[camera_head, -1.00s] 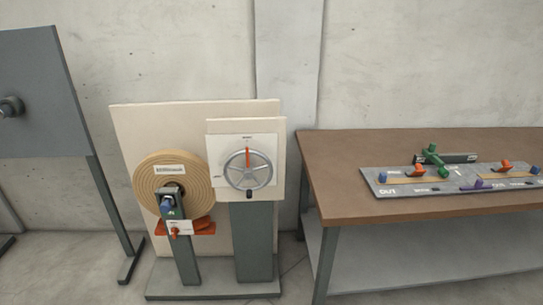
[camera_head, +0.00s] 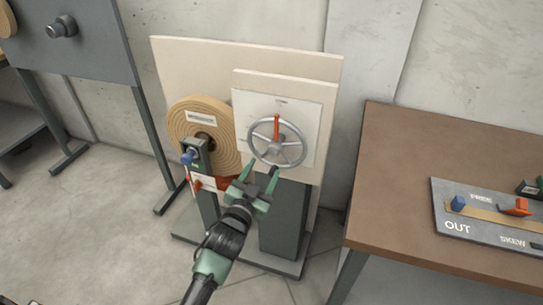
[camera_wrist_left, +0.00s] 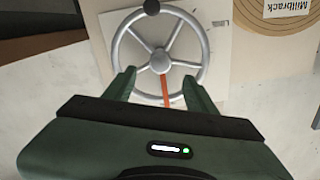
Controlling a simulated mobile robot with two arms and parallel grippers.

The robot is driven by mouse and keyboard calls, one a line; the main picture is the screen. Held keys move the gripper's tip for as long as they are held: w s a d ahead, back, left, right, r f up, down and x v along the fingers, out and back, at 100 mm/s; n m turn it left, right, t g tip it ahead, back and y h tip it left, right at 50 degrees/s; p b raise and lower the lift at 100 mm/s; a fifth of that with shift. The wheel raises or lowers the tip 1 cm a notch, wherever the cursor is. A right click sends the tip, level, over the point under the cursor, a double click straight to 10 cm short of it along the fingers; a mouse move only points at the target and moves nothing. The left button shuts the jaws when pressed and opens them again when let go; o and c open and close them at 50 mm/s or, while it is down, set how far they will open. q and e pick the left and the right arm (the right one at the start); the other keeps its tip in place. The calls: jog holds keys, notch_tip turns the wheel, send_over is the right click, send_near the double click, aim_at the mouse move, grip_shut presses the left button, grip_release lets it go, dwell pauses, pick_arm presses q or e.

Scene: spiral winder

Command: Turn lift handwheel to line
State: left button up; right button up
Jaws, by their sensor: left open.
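The lift handwheel (camera_head: 278,146) is a grey spoked wheel on a white plate (camera_head: 309,108). Its red pointer (camera_head: 277,125) points up in the head view, towards small, unreadable print at the plate's top. In the left wrist view the wheel (camera_wrist_left: 160,62) appears upside down, with the red pointer (camera_wrist_left: 165,91) downward and a black knob (camera_wrist_left: 151,7) at the top. My left gripper (camera_head: 260,171) is open and empty, just below and in front of the wheel. In the wrist view its fingers (camera_wrist_left: 160,76) overlap the wheel's sides; contact is not clear. My right gripper is not in view.
A tan roll (camera_head: 226,119) with a blue knob (camera_head: 187,158) and orange parts stands left of the wheel. A brown table (camera_head: 392,194) with a grey control board (camera_head: 490,226) is at right. A grey panel (camera_head: 100,45) stands at left. The floor in front is open.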

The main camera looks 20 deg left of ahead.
aim_at(274, 151)
pick_arm(q)
jog(key=w, duration=0.8)
jog(key=shift+d+r, duration=0.2)
jog(key=shift+s, duration=0.1)
grip_shut()
dwell(1.0)
